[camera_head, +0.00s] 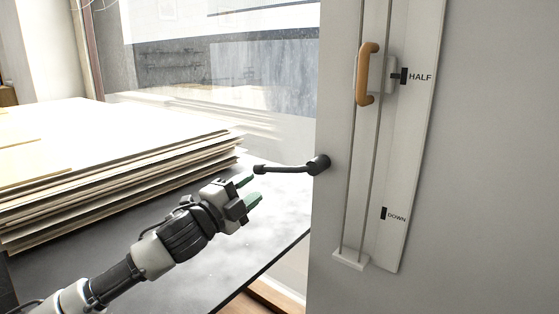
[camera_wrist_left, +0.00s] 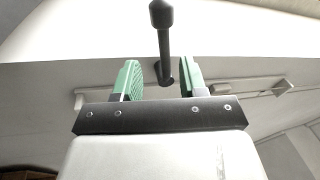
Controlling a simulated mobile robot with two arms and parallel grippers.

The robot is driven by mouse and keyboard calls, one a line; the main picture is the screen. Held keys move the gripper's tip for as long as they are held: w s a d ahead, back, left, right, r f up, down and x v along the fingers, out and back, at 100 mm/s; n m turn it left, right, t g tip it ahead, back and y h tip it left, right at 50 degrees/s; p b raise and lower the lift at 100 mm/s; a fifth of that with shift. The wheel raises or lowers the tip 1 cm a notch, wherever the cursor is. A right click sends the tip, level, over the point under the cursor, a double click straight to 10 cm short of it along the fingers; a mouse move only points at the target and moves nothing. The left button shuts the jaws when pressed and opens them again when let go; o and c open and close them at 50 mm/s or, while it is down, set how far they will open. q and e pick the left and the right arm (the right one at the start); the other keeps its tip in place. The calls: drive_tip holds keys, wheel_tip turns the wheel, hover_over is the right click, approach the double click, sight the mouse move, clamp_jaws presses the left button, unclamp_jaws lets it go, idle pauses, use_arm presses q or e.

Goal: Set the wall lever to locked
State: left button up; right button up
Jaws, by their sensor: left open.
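The wall lever (camera_head: 290,168) is a dark handle on the edge of the pale wall panel. It points left from its round pivot (camera_head: 319,164), close to level, and ends in a small knob. My left gripper (camera_head: 251,191) is open, with green fingertips, just below and left of the lever's knob end. In the left wrist view, the lever (camera_wrist_left: 163,45) shows ahead between and beyond the two open green fingers (camera_wrist_left: 160,80). I cannot tell whether a finger touches it. No locked mark shows by the lever. My right gripper is not in view.
An orange handle (camera_head: 364,75) sits on a vertical rail right of the lever, beside a HALF mark (camera_head: 419,77) and above a DOWN mark (camera_head: 396,216). A stack of boards (camera_head: 110,175) lies on a dark table (camera_head: 270,215) at left. A window stands behind.

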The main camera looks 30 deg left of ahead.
sight(274, 172)
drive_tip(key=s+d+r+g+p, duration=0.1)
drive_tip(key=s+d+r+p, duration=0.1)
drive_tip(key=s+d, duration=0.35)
use_arm(q)
drive_tip(key=p+x, duration=0.1)
drive_tip(key=x, duration=0.2)
drive_tip(key=d+x, duration=0.1)
drive_tip(key=x, duration=0.1)
drive_tip(key=r+p+x, duration=0.1)
drive_tip(key=x, duration=0.2)
drive_tip(key=shift+w+d+r+p, duration=0.1)
drive_tip(key=shift+d+r+p, duration=0.1)
drive_tip(key=shift+p, duration=0.15)
drive_tip(key=shift+w, duration=0.3)
drive_tip(key=shift+w+f, duration=0.15)
drive_tip(key=shift+w, duration=0.15)
drive_tip(key=c, duration=0.6)
clamp_jaws()
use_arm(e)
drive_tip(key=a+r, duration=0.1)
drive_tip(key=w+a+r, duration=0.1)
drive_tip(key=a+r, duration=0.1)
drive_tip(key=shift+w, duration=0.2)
